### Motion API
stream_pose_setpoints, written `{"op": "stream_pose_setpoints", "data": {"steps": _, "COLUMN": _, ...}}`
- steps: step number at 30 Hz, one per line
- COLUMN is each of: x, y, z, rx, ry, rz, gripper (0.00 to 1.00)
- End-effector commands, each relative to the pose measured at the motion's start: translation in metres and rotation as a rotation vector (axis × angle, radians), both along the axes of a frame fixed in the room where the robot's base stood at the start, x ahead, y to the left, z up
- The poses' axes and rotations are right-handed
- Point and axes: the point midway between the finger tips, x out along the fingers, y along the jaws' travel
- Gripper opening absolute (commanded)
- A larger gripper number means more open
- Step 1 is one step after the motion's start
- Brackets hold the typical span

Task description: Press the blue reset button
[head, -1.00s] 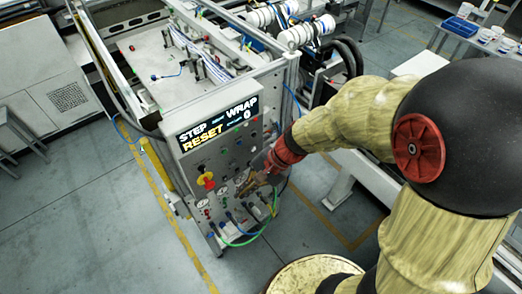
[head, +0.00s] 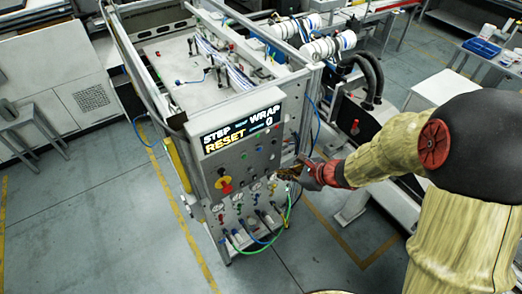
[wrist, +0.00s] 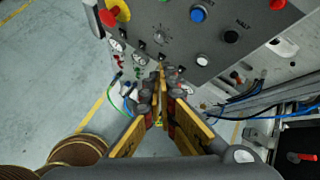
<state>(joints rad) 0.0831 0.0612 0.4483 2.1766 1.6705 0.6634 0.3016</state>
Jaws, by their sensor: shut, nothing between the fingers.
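The blue button (wrist: 198,14) is on the grey control panel (wrist: 165,28), near the top of the wrist view. In the head view the panel (head: 232,168) is upright below a display reading STEP, WRAP and RESET; its buttons there are too small to tell apart surely. My gripper (wrist: 161,72) is shut and empty, its fingertips meeting below the blue button in the wrist picture and apart from it. In the head view my gripper (head: 288,173) is at the panel's right side, its tips small and partly blended with the background.
A red and yellow emergency knob (head: 224,184) sticks out at the panel's lower left. Green and blue hoses (head: 262,240) loop below the panel. Black hoses (head: 370,75) and white rolls (head: 325,45) are behind right. Floor is clear to the left and in front.

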Motion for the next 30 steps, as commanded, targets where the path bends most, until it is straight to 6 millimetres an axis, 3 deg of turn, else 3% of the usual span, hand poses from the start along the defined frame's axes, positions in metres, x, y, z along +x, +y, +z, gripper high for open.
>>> {"op": "stream_pose_setpoints", "data": {"steps": 8, "x": 0.01, "y": 0.006, "z": 0.0, "rx": 0.0, "ry": 0.0, "rz": 0.001, "gripper": 0.0}}
{"op": "stream_pose_setpoints", "data": {"steps": 21, "x": 0.055, "y": 0.038, "z": 0.0, "rx": -0.002, "ry": -0.001, "rz": 0.004, "gripper": 0.0}}
{"op": "stream_pose_setpoints", "data": {"steps": 30, "x": 0.072, "y": 0.049, "z": 0.0, "rx": -0.001, "ry": 0.0, "rz": 0.002, "gripper": 0.0}}
